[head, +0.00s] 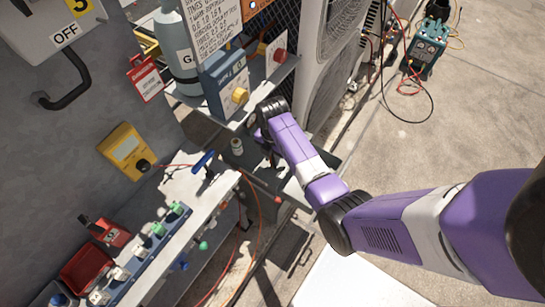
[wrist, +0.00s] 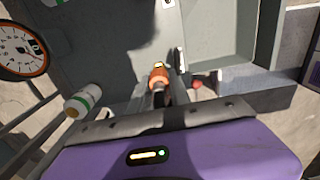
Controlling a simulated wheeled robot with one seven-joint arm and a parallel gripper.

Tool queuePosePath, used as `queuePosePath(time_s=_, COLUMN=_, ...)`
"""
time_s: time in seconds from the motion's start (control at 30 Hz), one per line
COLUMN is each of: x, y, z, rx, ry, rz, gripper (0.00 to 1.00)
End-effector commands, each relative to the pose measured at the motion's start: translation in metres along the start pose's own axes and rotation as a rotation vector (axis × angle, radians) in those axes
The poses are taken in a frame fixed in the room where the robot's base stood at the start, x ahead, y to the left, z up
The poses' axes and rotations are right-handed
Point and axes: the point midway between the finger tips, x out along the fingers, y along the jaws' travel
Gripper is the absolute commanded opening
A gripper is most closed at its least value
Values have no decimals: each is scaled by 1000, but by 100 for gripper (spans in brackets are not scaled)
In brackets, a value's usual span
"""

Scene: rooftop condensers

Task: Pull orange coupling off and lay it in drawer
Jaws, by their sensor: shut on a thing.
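The orange coupling (wrist: 158,76) shows near the middle of the wrist view, just beyond the dark edge of my purple gripper housing. My gripper (wrist: 161,88) is shut on it; the fingers are dark and partly hidden. I cannot tell whether the coupling is still seated on a fitting. A grey open box (wrist: 222,58), seemingly the drawer, lies beyond and to the right of the coupling. In the head view my arm reaches in below the panel shelf, and the coupling and fingertips cannot be made out there.
A round gauge (wrist: 22,50) and a white cylinder with a green band (wrist: 83,101) stand left of my gripper. In the head view a grey bottle (head: 178,55) and blue box (head: 226,85) stand above, and a valve bench (head: 205,205) lies left. Open concrete lies right.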

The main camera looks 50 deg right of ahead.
Motion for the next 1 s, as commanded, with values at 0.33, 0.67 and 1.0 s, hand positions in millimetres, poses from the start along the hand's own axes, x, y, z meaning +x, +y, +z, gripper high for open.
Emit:
queuePosePath(time_s=0.33, x=-14, y=0, z=0, rx=0, ry=0, rz=0, gripper=0)
queuePosePath(time_s=0.67, x=-26, y=0, z=0, rx=0, ry=0, rz=0, gripper=0)
queuePosePath(time_s=1.0, x=-27, y=0, z=0, rx=1, ry=0, rz=0, gripper=0)
